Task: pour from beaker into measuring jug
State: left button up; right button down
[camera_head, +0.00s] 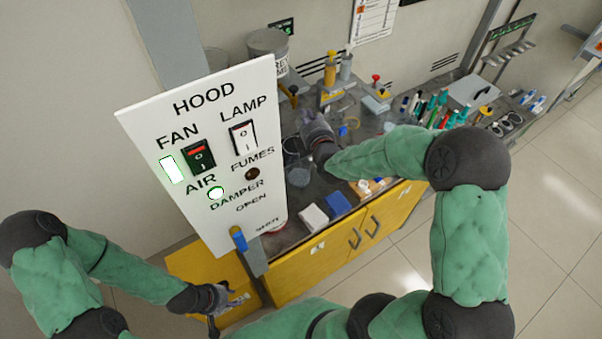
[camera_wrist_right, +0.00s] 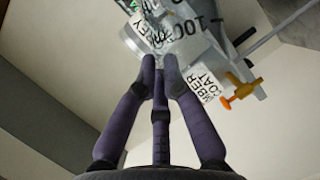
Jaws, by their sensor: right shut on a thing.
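My right gripper (camera_head: 304,148) is above the dark worktop in the head view, its fingers partly hidden by its wrist. In the right wrist view its fingers (camera_wrist_right: 160,66) are closed together on a clear vessel, which I take to be the beaker (camera_wrist_right: 150,30). Large "100" lettering shows beside it; I cannot tell which vessel bears it. A clear vessel (camera_head: 298,173) stands on the worktop just below the right gripper in the head view, possibly the measuring jug. No pouring stream can be made out. My left gripper (camera_head: 222,299) is low in front of the yellow cabinet; its fingers are too small to read.
A white hood panel (camera_head: 205,150) with switches hides the worktop's left part. A grey bucket (camera_head: 268,48) stands behind. An orange tap (camera_wrist_right: 240,90) and a label show near the beaker. White and blue blocks (camera_head: 338,205) lie near the front edge; pens and bottles crowd the right.

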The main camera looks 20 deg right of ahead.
jog(key=shift+s+a+n+t+h+b, duration=0.2)
jog(key=shift+a+n+t+h+b, duration=0.3)
jog(key=shift+n+b, duration=0.65)
dwell(1.9)
jog(key=shift+a+f+b, duration=0.1)
jog(key=shift+a+b, duration=0.05)
jog(key=shift+b, duration=0.3)
jog(key=shift+s+a, duration=0.1)
jog(key=shift+s+a+f+n+t+b, duration=0.25)
jog(key=shift+n+t+b, duration=0.2)
jog(key=shift+b, duration=0.75)
dwell(0.6)
jog(key=shift+a, duration=0.15)
dwell(0.6)
jog(key=shift+a+n+b, duration=0.15)
jog(key=shift+n+b, duration=0.25)
jog(key=shift+b, duration=0.15)
jog(key=shift+a+n+t+b, duration=0.15)
jog(key=shift+n+t+b, duration=0.2)
jog(key=shift+b, duration=0.1)
dwell(0.8)
